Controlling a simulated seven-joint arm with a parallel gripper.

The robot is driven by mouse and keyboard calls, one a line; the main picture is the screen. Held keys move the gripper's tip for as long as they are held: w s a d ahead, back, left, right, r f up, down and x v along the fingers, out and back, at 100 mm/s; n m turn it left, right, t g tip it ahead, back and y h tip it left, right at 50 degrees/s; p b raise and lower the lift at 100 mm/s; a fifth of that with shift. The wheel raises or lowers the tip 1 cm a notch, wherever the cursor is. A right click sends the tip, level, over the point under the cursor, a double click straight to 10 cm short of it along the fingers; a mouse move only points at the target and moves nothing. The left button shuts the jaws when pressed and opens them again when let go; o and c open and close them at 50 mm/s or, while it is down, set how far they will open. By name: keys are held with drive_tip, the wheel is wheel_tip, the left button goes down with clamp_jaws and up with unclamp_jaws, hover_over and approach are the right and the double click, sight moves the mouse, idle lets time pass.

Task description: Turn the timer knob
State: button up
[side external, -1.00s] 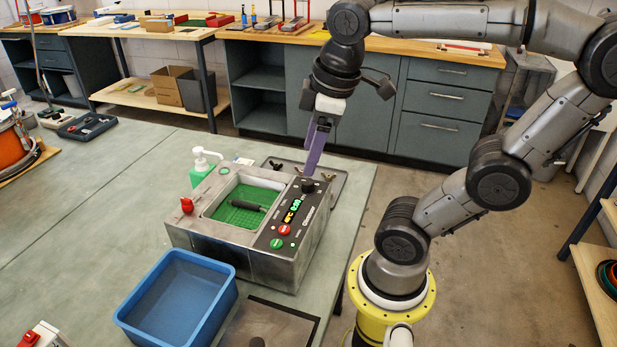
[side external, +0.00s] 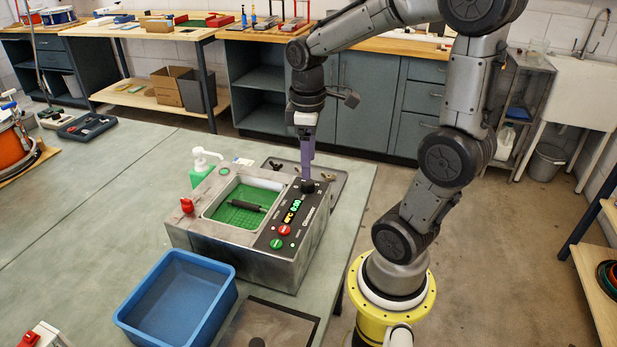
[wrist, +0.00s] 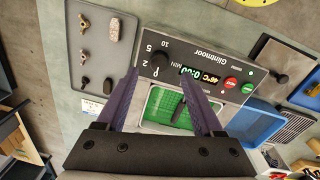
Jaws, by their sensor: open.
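The metal machine (side external: 240,262) stands on the bench with a dark control panel along its right side. The black timer knob (side external: 308,187) is at the panel's far end; it also shows in the wrist view (wrist: 157,60). My gripper (side external: 307,176) points down at the knob, with its purple fingertips right at or just above it. In the wrist view my gripper (wrist: 159,73) has its fingers spread, with the knob between and slightly beyond the tips. I cannot tell whether they touch it. The lit display (wrist: 197,75) sits beside the knob.
A green basin (side external: 240,209) with a dark-handled tool is set into the machine. A red knob (side external: 187,205), red button (side external: 284,230) and green button (side external: 276,244) are nearby. A soap bottle (side external: 200,172) stands behind, a blue tub (side external: 177,298) in front. A grey tray (wrist: 96,45) holds small parts.

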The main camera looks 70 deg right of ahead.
sight(308, 182)
drive_tip(key=shift+d+f, duration=0.15)
drive_tip(key=shift+f, duration=2.6)
drive_tip(key=shift+c, duration=0.3)
clamp_jaws()
